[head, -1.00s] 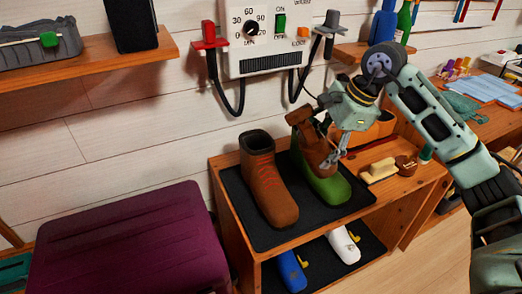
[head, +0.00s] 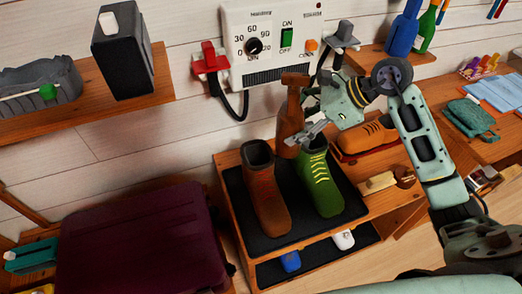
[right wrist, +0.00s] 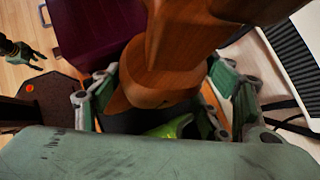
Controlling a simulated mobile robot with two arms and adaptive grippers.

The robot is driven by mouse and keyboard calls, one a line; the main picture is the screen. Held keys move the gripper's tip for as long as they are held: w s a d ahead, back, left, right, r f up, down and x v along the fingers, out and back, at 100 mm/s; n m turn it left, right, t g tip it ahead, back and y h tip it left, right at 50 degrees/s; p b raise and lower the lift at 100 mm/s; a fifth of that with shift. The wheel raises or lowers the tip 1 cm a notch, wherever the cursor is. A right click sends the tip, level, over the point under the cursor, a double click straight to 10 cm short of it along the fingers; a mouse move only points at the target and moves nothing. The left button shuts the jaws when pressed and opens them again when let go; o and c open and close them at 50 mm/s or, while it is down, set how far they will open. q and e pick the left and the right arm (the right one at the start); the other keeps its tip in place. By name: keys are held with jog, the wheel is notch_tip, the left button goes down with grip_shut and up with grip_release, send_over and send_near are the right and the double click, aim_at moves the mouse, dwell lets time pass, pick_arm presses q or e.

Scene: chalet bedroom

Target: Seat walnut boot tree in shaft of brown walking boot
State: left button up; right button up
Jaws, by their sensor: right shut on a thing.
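The walnut boot tree (head: 292,105) is reddish-brown wood and is held roughly upright by my right gripper (head: 304,130). Its lower end is above and behind the gap between the two boots, nearer the green one. In the right wrist view the boot tree (right wrist: 165,65) fills the middle between the fingers. The brown walking boot (head: 266,195) stands upright with its dark shaft opening empty, left of and below the boot tree. My left gripper (right wrist: 20,50) appears small at the left edge of the right wrist view; its jaws are too small to judge.
A green boot (head: 322,185) stands right of the brown one on a black mat (head: 247,232). An orange-brown shoe (head: 365,136) and a brush (head: 377,183) lie to the right. A wall-mounted dryer panel (head: 270,45) with cables is behind. A maroon case (head: 140,240) stands left.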

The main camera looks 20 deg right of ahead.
jog(key=w+a+f+p, duration=0.3)
jog(key=w+a+f, duration=0.3)
jog(key=w+f, duration=0.2)
jog(key=shift+w+f+p, duration=0.15)
jog(key=shift+f+p, duration=0.15)
jog(key=shift+f, duration=1.1)
jog(key=o, duration=1.6)
jog(key=shift+a, duration=0.1)
jog(key=shift+c, duration=0.2)
